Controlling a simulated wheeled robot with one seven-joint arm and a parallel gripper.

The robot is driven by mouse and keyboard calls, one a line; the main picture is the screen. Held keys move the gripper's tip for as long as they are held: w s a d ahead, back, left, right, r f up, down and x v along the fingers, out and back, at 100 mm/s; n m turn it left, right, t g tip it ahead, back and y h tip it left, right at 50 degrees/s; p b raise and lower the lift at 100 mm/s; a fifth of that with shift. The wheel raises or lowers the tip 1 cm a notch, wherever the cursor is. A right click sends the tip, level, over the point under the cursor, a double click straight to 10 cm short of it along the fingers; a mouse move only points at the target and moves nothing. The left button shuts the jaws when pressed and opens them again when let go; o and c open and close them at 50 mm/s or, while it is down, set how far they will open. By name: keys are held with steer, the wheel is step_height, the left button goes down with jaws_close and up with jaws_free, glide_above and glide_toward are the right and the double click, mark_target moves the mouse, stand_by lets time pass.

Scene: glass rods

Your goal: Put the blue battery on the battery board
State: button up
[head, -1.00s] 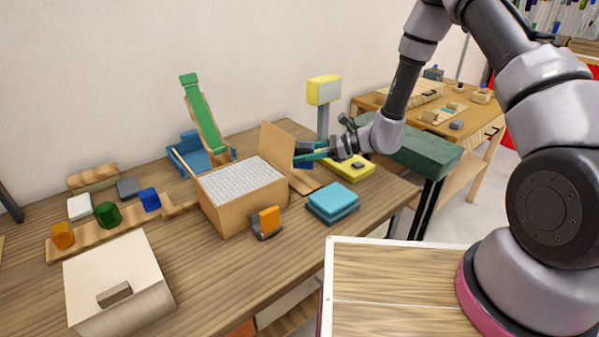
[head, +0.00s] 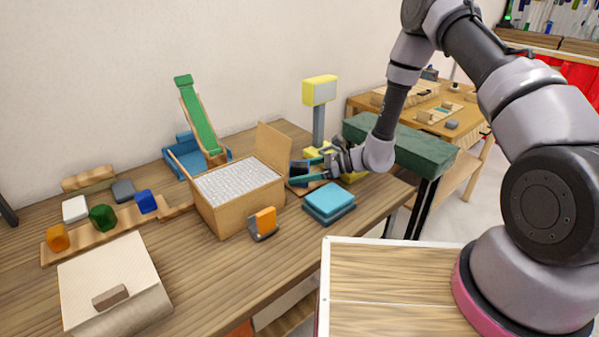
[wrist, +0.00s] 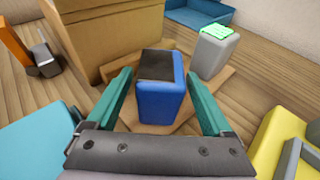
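The blue battery (wrist: 160,100), a blue block with a dark top, stands upright on a thin brown wooden board (wrist: 205,92), which I take as the battery board. In the head view the battery (head: 300,171) is a small dark blue patch behind the open box, and the board's edge (head: 318,186) shows below it. My gripper (wrist: 160,75) has its teal fingers on both sides of the battery, with narrow gaps that look open. In the head view my gripper (head: 311,168) is low over the board. The battery's underside is hidden.
A grey block with a green top (wrist: 215,52) stands at the board's far right. A cardboard box (wrist: 112,30) is close at the left. A cyan block (wrist: 30,140) and a yellow base (wrist: 275,145) flank my gripper. The orange-and-grey piece (head: 264,222) stands in front.

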steer(key=shift+r, duration=0.2)
steer(key=v, duration=1.2)
steer(key=s+d+r+n+h, duration=0.2)
steer(key=r+n, duration=0.1)
steer(key=r, duration=0.4)
steer(key=s+d+r+n+g+h, duration=0.1)
steer(key=s+d+r+n, duration=0.15)
steer(key=r, duration=0.45)
steer(key=s+d+r+n+h, duration=0.1)
steer(key=d+r+n+h, duration=0.15)
steer(key=r, duration=0.45)
steer(key=s+d+r+n+t+h, duration=0.3)
steer(key=s+d+r+t, duration=0.1)
steer(key=s+d+r, duration=0.2)
steer(key=s+d+r+n+t+h, duration=0.2)
steer(key=s+d+r+t+h, duration=0.2)
steer(key=s+d+r, duration=0.3)
step_height(320, 180, up, 4)
steer(key=shift+s+d+r+n, duration=0.3)
steer(key=shift+s+n, duration=0.1)
steer(key=shift+s, duration=0.1)
steer(key=shift+s+a, duration=0.1)
steer(key=shift+a, duration=0.05)
